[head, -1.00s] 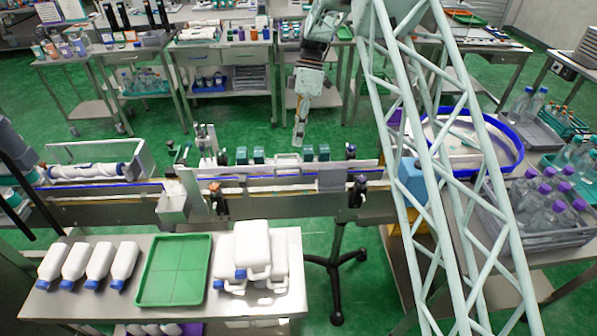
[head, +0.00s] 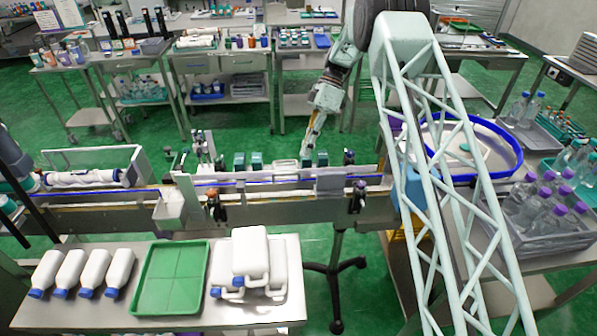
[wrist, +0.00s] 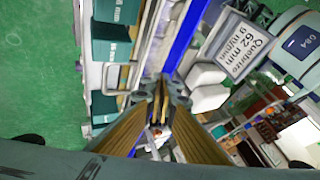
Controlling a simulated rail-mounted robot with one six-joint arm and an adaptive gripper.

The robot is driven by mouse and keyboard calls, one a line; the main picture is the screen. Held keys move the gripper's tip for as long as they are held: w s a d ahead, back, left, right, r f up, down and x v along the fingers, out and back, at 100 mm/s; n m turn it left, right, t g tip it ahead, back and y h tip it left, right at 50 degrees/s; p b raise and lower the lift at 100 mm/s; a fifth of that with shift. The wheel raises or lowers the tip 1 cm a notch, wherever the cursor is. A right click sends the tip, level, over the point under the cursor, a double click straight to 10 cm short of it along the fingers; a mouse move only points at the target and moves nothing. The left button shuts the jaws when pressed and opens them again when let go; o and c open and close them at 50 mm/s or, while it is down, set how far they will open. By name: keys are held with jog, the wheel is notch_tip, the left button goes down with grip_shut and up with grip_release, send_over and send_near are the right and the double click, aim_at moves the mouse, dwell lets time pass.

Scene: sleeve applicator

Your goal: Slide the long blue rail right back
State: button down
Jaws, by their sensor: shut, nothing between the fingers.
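The long blue rail (head: 270,180) runs along the conveyor, behind a pale front plate. In the wrist view the blue rail (wrist: 186,38) shows as a bright blue strip running up from just beyond the fingertips. My gripper (head: 306,152) is behind the conveyor, pointing down, among the teal blocks. In the wrist view my gripper (wrist: 160,97) has its fingers together and nothing between them. Its tips appear close to the near end of the visible blue strip; I cannot tell whether they touch it.
Teal blocks (head: 256,160) stand along the conveyor's back side, and also show in the wrist view (wrist: 110,48). A white bracket (head: 285,167) is between them. A printed label (wrist: 240,45) is right of the rail. A table with a green tray (head: 172,280) and white bottles stands in front.

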send_near(292, 189)
jog(key=shift+s+a+f, duration=0.2)
jog(key=shift+a+f, duration=0.1)
jog(key=shift+f, duration=0.45)
jog(key=shift+s+a+f, duration=0.25)
jog(key=shift+f, duration=0.5)
jog(key=shift+s+a+f, duration=0.2)
jog(key=shift+a+f, duration=0.1)
jog(key=shift+f, duration=0.5)
